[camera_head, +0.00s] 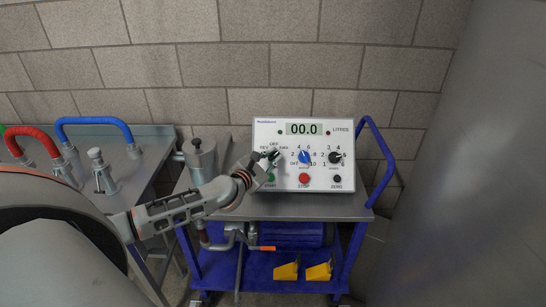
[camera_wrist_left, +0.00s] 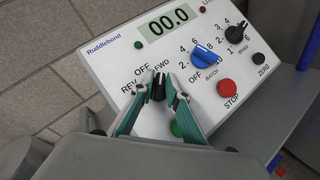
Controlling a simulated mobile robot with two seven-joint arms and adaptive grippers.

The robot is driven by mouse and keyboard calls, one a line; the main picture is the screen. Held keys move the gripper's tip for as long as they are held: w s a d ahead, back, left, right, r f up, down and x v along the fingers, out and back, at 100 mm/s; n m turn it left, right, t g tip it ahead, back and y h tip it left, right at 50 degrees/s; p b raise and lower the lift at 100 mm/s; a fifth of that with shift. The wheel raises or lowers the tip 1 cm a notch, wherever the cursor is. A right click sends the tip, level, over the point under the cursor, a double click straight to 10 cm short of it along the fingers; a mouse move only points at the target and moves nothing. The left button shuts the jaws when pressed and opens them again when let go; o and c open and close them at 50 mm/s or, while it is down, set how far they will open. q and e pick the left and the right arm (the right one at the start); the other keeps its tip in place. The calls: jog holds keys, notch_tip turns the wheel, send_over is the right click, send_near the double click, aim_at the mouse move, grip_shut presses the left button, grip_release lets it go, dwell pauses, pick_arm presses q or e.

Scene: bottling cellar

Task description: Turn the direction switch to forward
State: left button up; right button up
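The direction switch is a small black knob (camera_wrist_left: 158,88) on the white control box (camera_head: 335,160), with REV, OFF and FWD printed around its upper side. In the head view it is partly covered by my left gripper (camera_head: 264,165). In the left wrist view the two green and grey fingers of my left gripper (camera_wrist_left: 158,92) stand apart, one on each side of the knob. I cannot tell whether they touch it. I cannot tell clearly which label the knob points to. My right gripper is not in view.
The display (camera_head: 304,129) reads 00.0. A blue batch knob (camera_wrist_left: 204,56), a black knob (camera_wrist_left: 237,33), a red STOP button (camera_wrist_left: 228,89) and a green button (camera_wrist_left: 176,129) are close by. The box stands on a blue-framed cart (camera_head: 381,150). A grey tank (camera_head: 460,170) stands at right.

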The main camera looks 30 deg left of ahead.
pick_arm(q)
jog(key=shift+o, duration=0.2)
jog(key=shift+s, duration=0.1)
jog(key=s+r, duration=0.1)
jog(key=s, duration=1)
jog(key=shift+s+d+r, duration=0.25)
jog(key=shift+s+r, duration=0.1)
